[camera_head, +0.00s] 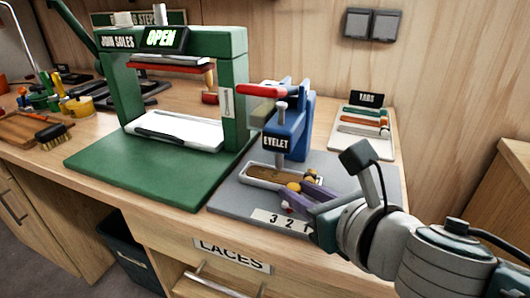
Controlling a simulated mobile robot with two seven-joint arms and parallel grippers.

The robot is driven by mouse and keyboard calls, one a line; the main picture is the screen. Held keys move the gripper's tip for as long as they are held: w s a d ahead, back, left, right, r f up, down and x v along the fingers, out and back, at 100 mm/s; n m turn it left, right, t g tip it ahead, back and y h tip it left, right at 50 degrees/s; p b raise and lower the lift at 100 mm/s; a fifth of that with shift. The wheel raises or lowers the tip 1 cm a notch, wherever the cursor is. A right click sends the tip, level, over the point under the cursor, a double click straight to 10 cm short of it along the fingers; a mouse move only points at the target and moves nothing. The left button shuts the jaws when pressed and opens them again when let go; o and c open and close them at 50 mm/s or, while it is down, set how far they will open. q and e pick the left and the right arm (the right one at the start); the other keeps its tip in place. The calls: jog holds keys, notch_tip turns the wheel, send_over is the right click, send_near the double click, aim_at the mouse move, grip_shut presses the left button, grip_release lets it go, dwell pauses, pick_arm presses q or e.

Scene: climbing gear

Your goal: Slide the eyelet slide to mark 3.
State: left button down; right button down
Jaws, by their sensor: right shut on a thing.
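The blue eyelet press (288,130), labelled EYELET, stands on a grey base plate (230,197). The eyelet slide (266,176) has a brown piece in a pale-rimmed bed below the press. A white scale (282,222) at the plate's front edge reads 3, 2, 1 from left to right. My right gripper (303,184) reaches in from the right with purple fingers and is shut at the slide's right end, by small brass-coloured parts. The fingers hide the exact grip and part of the slide. Which mark the slide stands at cannot be told. My left gripper is not in view.
A green press (186,87) with an OPEN display stands left of the eyelet press on a green base (135,165). A tray labelled TABS (348,148) lies behind at right. Tools and a brush (51,136) lie at left. A LACES drawer (232,255) is below the front edge.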

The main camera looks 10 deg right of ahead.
jog(key=shift+w+a, duration=0.55)
jog(key=shift+a, duration=0.35)
jog(key=c, duration=1)
grip_release()
jog(key=shift+o, duration=0.4)
jog(key=shift+a, duration=0.1)
